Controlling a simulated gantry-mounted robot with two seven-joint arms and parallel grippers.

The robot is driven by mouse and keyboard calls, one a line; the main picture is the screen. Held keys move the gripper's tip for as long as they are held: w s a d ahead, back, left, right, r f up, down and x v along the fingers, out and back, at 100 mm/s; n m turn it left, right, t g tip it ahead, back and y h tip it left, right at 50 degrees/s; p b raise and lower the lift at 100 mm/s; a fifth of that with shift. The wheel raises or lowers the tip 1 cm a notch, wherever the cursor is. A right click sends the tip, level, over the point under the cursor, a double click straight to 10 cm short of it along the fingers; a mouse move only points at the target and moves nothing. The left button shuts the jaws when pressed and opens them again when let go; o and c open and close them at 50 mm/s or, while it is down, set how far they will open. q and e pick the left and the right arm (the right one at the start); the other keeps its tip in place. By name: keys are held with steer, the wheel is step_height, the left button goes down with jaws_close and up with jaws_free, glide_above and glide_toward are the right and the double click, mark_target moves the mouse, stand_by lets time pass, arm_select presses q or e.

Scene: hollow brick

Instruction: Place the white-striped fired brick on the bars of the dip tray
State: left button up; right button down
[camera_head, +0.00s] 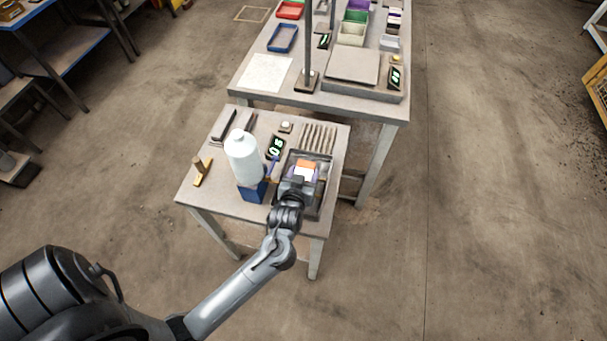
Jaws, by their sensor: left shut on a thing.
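The fired brick (304,171) shows as a small orange and white patch at the jaws of my left gripper (300,178). The gripper is shut on it. The gripper and brick are over the dip tray (318,206), a dark tray on the right side of the small table. My gripper and wrist cover most of the tray, and its bars cannot be made out. I cannot tell whether the brick touches the bars or is held above them. My right gripper is not in view.
On the small table (215,185), a white bottle (243,158) on a blue block (252,191) stands close left of my gripper. A dark timer (276,147) and a ribbed rack (318,138) lie behind. A brush-like tool (202,170) lies at left. A larger table (330,104) stands beyond.

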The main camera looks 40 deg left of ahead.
arm_select(q)
steer(key=o, duration=1.3)
steer(key=shift+f, duration=0.1)
steer(key=shift+s+d+r, duration=0.1)
steer(key=shift+s+r, duration=0.05)
steer(key=shift+r, duration=0.1)
steer(key=p+v, duration=0.2)
steer(key=v, duration=0.9)
steer(key=s+d+m+g+h, duration=0.1)
steer(key=s+m+g+h, duration=0.1)
steer(key=s, duration=0.2)
steer(key=s+d+m+g+h, duration=0.2)
steer(key=s+m+g, duration=0.1)
steer(key=s, duration=0.2)
steer(key=s+d+f+m+g+h, duration=0.1)
steer(key=s+m+g+h, duration=0.1)
steer(key=s+g, duration=0.1)
steer(key=shift+s+d+m+h, duration=0.3)
steer(key=shift+s+d, duration=0.05)
steer(key=shift+s, duration=0.45)
